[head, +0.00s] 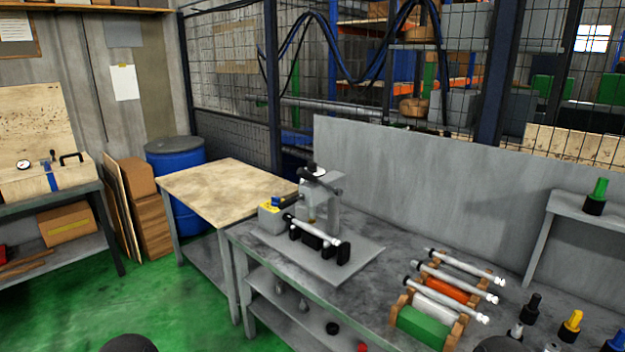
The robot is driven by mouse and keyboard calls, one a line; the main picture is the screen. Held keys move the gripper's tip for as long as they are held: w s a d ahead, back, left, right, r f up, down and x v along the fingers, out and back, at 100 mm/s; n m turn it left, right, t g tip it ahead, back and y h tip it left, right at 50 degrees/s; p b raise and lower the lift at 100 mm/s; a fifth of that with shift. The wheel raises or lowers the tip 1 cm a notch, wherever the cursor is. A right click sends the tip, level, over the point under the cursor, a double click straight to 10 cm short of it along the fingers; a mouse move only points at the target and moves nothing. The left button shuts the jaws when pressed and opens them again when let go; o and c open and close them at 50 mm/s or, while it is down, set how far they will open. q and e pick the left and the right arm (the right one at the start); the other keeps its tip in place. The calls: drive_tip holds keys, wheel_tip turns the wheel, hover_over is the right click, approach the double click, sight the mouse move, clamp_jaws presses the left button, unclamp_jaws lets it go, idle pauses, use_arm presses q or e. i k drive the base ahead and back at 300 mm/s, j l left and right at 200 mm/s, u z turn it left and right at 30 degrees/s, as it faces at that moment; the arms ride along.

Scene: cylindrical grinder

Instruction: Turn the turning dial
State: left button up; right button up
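A small grey grinder (322,197) stands on a flat plate on the grey workbench, with a dark round knob (314,171) on its top. A metal cylinder (315,232) lies across black supports in front of it. Neither gripper is in view; only dark rounded parts, likely of my arms, show at the bottom edge.
The grey workbench (378,307) also holds a wooden rack (398,304) with several cylinders. Several coloured-top holders (571,325) stand at the right. A wooden-topped table (220,187) adjoins on the left. A grey panel (420,185) rises behind the bench. Green floor is free at lower left.

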sight(275, 201)
drive_tip(key=i+j+z, duration=0.15)
drive_tip(key=i+j, duration=0.3)
drive_tip(key=i+j+z, duration=0.15)
drive_tip(key=i+j, duration=0.3)
drive_tip(key=i+j+z, duration=0.1)
drive_tip(key=i+j, duration=0.3)
drive_tip(key=j, duration=0.25)
